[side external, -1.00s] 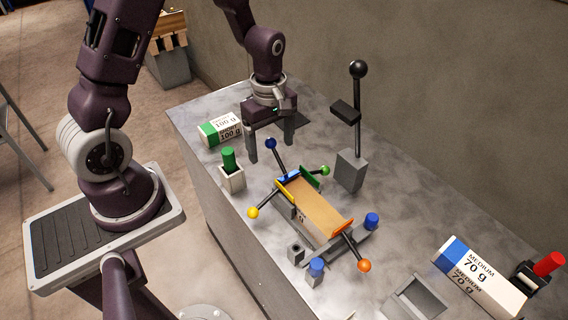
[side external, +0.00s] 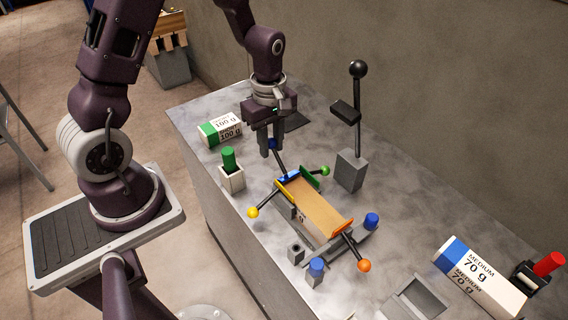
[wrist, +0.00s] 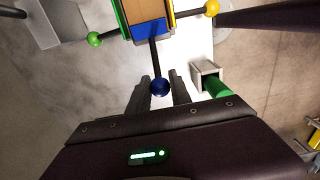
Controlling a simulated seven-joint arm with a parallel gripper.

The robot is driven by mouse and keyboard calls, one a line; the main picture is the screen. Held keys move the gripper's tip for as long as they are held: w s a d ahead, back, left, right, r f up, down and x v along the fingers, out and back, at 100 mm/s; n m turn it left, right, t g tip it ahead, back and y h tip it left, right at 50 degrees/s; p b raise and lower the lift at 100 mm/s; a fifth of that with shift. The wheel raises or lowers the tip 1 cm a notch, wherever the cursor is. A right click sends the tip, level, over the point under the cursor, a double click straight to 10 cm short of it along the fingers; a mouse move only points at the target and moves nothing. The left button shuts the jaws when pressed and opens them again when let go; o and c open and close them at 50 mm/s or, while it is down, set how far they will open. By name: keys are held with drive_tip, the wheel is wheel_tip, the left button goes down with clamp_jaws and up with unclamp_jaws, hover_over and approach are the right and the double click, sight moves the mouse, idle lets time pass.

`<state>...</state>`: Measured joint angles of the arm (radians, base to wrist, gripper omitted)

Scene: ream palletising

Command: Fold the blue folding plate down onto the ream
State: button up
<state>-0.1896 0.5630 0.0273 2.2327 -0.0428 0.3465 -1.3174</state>
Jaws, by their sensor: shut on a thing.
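The blue folding plate (side external: 289,176) stands at the far end of the tan-topped ream (side external: 313,207), and also shows in the wrist view (wrist: 151,28). A dark rod runs from it to a dark blue ball knob (wrist: 160,88), tilted up and away from the ream. My gripper (side external: 271,147) is shut on this knob, with a finger on either side of it in the wrist view. In the side view the fingers partly hide the knob. Yellow, green and orange plates stand around the ream's other edges, each with a knobbed rod.
A white holder with a green cylinder (side external: 229,158) stands close to my gripper. A green-and-white ream (side external: 221,129) lies behind it. A grey post with a tall black-knobbed lever (side external: 357,120) stands right of the fixture. A blue-and-white ream (side external: 480,278) lies at the far right.

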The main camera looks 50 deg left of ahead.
sight(280, 160)
drive_tip(key=shift+d+r, duration=0.85)
drive_tip(key=shift+d, duration=0.3)
drive_tip(key=shift+d+r, duration=0.3)
drive_tip(key=shift+d, duration=0.3)
drive_tip(key=o, duration=1.7)
drive_tip(key=shift+r, duration=3.45)
drive_tip(key=shift+r, duration=0.1)
